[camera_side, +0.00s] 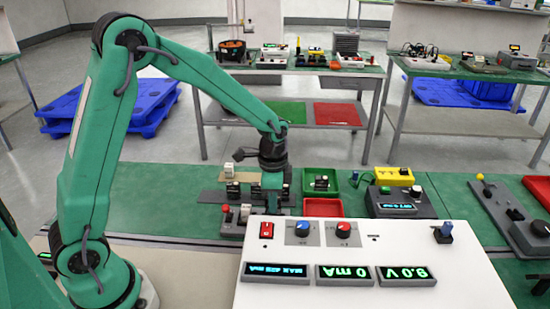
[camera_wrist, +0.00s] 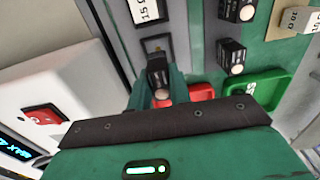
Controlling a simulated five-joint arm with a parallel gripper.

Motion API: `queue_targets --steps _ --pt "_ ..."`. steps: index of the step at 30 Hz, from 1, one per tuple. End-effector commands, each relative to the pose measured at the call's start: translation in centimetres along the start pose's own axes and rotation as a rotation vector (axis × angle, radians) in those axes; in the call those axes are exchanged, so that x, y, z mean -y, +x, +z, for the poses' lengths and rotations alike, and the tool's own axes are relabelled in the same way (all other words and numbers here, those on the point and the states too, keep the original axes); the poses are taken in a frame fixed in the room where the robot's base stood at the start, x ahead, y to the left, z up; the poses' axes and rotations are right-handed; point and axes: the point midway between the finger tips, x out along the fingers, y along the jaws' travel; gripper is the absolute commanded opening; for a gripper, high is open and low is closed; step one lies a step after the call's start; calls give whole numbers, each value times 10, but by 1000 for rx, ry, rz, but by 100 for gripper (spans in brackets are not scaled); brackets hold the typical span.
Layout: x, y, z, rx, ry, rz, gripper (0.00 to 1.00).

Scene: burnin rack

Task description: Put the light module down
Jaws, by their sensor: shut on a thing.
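My gripper (camera_wrist: 157,76) points down over the grey strip and is shut on the light module (camera_wrist: 159,68), a small black block with a pale round knob. Its fingers stand on either side of it. In the side view, my gripper (camera_side: 272,185) is low over the work area, left of the trays; the held module is hard to make out there. In the wrist view, an empty-looking square socket (camera_wrist: 157,44) lies just beyond the held module. Whether the module's underside touches the surface is hidden.
A red tray (camera_side: 323,207) and a green tray (camera_side: 320,183) stand right of my gripper. Two similar black modules (camera_wrist: 231,56) (camera_wrist: 236,10) and a white block (camera_wrist: 148,10) are nearby. A white control panel (camera_side: 370,245) stands in front.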

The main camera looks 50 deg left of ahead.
Motion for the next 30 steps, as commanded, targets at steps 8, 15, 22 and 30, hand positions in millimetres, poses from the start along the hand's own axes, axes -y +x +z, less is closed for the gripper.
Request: queue_targets --steps 8,15,22,30 --pt "0 28 0 2 0 2 0" --pt "0 30 0 0 0 0 0" --pt "0 33 0 1 0 1 0" --pt "0 33 0 1 0 1 41"
